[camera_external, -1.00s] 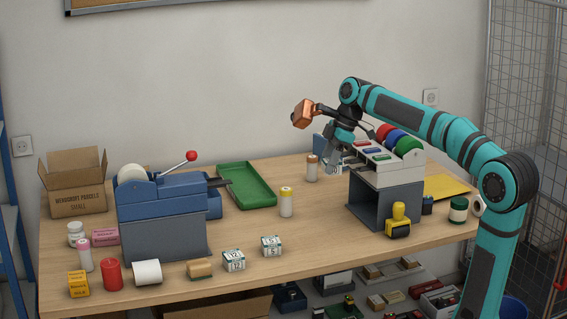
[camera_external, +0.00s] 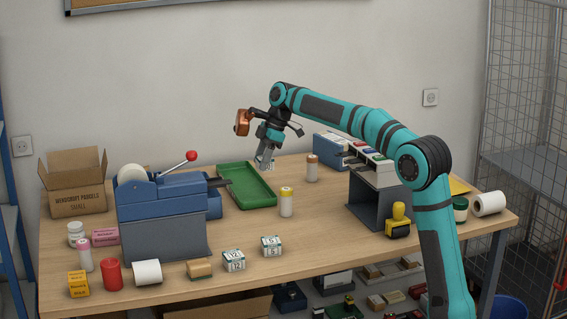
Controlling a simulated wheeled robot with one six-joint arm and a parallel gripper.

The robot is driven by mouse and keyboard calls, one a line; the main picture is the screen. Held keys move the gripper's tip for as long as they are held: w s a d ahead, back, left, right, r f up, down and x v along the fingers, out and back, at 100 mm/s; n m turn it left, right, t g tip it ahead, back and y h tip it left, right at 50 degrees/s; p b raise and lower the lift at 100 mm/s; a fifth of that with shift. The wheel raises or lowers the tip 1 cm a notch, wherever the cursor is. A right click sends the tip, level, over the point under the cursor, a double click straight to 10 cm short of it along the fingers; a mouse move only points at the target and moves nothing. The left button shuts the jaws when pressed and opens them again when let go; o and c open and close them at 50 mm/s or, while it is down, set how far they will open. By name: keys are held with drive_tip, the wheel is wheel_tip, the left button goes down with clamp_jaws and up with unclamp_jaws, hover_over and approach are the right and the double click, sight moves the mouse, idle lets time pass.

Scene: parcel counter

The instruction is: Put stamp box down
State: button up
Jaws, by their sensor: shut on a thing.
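My gripper (camera_external: 264,163) is shut on a small pale box, the stamp box (camera_external: 271,165), of which only a sliver shows beside the fingers. The gripper points down near the back right edge of the green tray (camera_external: 262,204). I cannot tell whether the box touches the counter or hangs just above it. Two similar white boxes with green edges and printed numbers stand at the front of the counter, one in the middle (camera_external: 233,261) and one to its right (camera_external: 271,247).
A yellow-capped bottle (camera_external: 286,203) stands right of the tray, and an orange-capped one (camera_external: 312,168) farther back. A blue-grey machine (camera_external: 163,220) with a red-knobbed lever stands left. A grey stand (camera_external: 366,205) and a yellow stamp (camera_external: 398,221) are right. The tray looks empty.

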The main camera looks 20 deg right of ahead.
drive_tip(key=shift+w+a+f, duration=0.35)
drive_tip(key=shift+w+f, duration=0.2)
drive_tip(key=shift+f, duration=1.45)
drive_tip(key=shift+w+a+f, duration=0.4)
drive_tip(key=shift+w+f, duration=0.1)
drive_tip(key=shift+f, duration=1.5)
drive_tip(key=shift+w+a+f, duration=0.35)
drive_tip(key=shift+w+f, duration=0.2)
drive_tip(key=shift+f, duration=1.45)
drive_tip(key=shift+f, duration=0.1)
drive_tip(key=o, duration=0.7)
drive_tip(key=v, duration=1.2)
